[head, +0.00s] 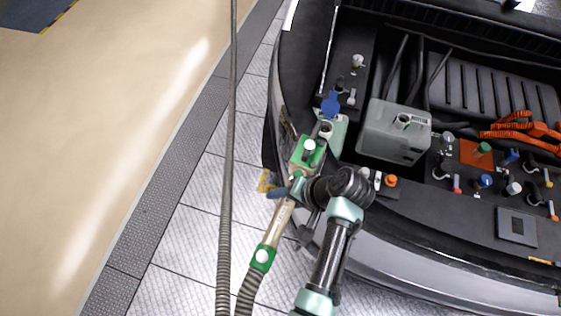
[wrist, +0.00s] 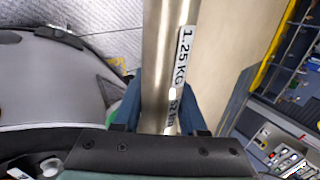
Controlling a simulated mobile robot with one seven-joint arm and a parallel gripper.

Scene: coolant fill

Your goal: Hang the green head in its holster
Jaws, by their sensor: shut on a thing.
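The green head (head: 308,152) is a green block on a metal tube with a green collar (head: 263,258) and a ribbed hose behind it. My gripper (head: 292,187) is shut on the tube just below the green block. In the wrist view, the blue fingers of my gripper (wrist: 163,105) lie on both sides of the metal tube (wrist: 168,50), labelled "1.25 KG". In the head view, the head overlaps the edge of a pale green tank (head: 335,133) in the engine bay; I cannot tell whether they touch. I cannot make out the holster in either view.
A blue cap (head: 331,104) stands beside the pale green tank. A grey tank (head: 395,130) and several coloured caps fill the bay to the right. A long ribbed hose (head: 228,170) hangs at left. The wrist view shows a panel (wrist: 280,150) at right. The floor (head: 110,110) is clear.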

